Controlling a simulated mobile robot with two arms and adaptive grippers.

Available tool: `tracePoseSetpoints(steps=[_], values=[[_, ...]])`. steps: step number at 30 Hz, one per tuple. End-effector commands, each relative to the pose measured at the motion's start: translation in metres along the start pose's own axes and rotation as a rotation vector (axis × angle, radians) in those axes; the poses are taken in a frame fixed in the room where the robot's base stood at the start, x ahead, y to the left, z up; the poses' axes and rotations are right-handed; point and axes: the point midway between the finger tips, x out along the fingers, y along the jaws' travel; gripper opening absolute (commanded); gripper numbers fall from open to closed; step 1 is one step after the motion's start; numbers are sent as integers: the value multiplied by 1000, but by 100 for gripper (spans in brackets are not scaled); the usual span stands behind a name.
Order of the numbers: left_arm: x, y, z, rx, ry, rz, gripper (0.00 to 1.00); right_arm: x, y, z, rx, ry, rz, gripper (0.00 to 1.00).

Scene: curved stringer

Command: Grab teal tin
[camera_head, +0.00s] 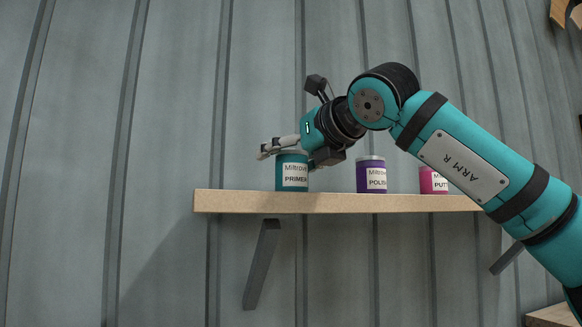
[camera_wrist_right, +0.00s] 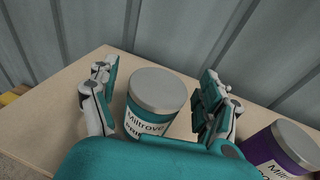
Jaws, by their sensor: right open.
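The teal tin (camera_head: 291,172), labelled PRIMER, stands upright near the left end of a wooden shelf. In the right wrist view the teal tin (camera_wrist_right: 155,105) shows its grey lid and white label. My right gripper (camera_head: 280,147) is at the tin's top in the head view. In the right wrist view my right gripper (camera_wrist_right: 157,100) is open, with one finger on each side of the tin and a visible gap on both sides. The lower part of the tin is hidden by the gripper's body there. My left gripper is in neither view.
The wooden shelf (camera_head: 240,201) is fixed to a grey ribbed wall (camera_head: 80,150). A purple tin (camera_head: 370,175) stands to the right of the teal one, also near the right finger in the wrist view (camera_wrist_right: 283,147). A pink tin (camera_head: 430,181) is farther right, partly behind my right arm.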

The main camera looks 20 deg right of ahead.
Motion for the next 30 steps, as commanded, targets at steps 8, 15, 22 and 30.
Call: tracePoseSetpoints(steps=[8, 15, 22, 30], values=[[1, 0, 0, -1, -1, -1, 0, 0, 0, 0, 0, 0, 0, 65], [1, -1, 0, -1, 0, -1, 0, 0, 0, 0, 0, 0, 0, 34], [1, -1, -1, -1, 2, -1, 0, -1, 0, 0, 0, -1, 0, 14], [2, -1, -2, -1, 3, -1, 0, -1, 1, 3, 1, -1, 0, 14]])
